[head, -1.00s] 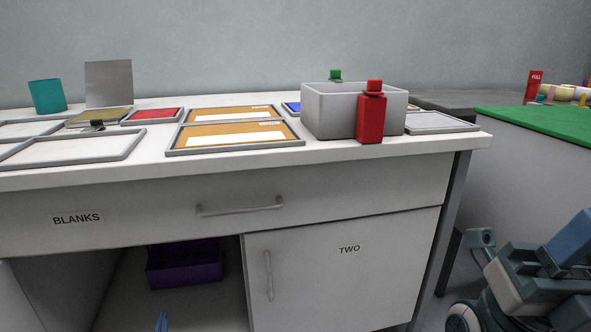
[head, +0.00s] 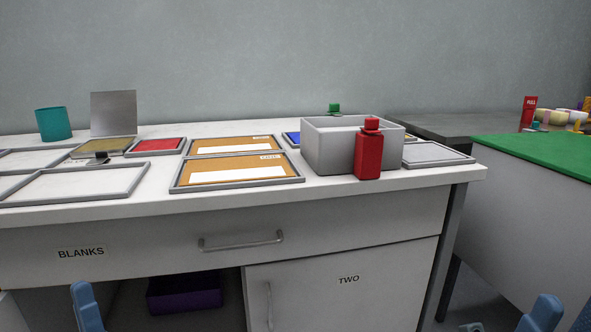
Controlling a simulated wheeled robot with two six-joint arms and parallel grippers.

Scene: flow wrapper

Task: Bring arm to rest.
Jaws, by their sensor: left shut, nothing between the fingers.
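My left gripper (head: 86,307) shows at the bottom left edge as a blue tip, in front of the cabinet and below the worktop. It is shut and holds nothing. The rest of it is cut off by the frame. Blue parts of my right arm (head: 541,313) show at the bottom right corner. My right gripper cannot be made out.
The white worktop (head: 330,194) holds framed trays, a grey bin (head: 325,151), a red bottle (head: 368,156) and a teal cup (head: 53,124). A purple bin (head: 185,294) sits in the open cabinet bay. A green-topped table (head: 540,152) stands at the right.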

